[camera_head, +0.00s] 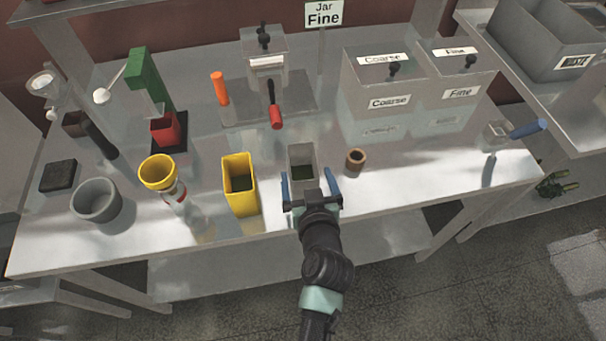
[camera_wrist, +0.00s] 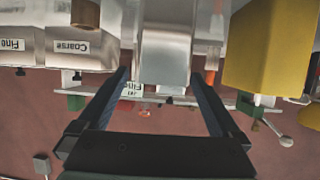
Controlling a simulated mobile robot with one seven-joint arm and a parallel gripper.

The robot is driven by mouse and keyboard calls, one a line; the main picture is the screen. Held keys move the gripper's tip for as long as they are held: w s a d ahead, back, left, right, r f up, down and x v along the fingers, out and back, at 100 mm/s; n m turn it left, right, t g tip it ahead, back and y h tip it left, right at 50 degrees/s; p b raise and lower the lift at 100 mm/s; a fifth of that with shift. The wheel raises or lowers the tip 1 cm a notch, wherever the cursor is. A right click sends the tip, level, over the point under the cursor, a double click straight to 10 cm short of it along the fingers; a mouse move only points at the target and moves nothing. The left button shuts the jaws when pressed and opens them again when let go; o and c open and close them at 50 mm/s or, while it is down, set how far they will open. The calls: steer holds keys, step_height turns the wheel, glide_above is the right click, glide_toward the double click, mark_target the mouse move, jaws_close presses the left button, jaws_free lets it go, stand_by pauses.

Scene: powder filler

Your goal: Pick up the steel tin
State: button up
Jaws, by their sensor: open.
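The steel tin (camera_head: 302,153) is a grey, open-topped square box standing upright near the front edge of the steel table, with a dark inside. In the wrist view, which is upside down, the tin's plain metal face (camera_wrist: 165,45) fills the upper middle. My gripper (camera_head: 307,174) is open at the tin, with one blue finger to its left and one to its right. In the wrist view the fingers of my gripper (camera_wrist: 159,75) point toward the tin with gaps at the sides. Whether either finger touches it I cannot tell.
A yellow square tin (camera_head: 239,184) stands close on the left, and a small brown cup (camera_head: 355,161) close on the right. Behind are a lidded steel box with a red handle (camera_head: 276,117) and the Coarse (camera_head: 388,101) and Fine (camera_head: 458,94) bins.

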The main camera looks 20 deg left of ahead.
mark_target(300, 152)
steer(key=shift+r+p+x, duration=0.1)
steer(key=shift+p+x, duration=0.25)
steer(key=shift+x, duration=0.9)
steer(key=shift+r+p+x, duration=0.15)
steer(key=shift+p+x, duration=0.15)
steer(key=shift+x, duration=0.95)
steer(key=shift+a, duration=0.15)
jaws_close()
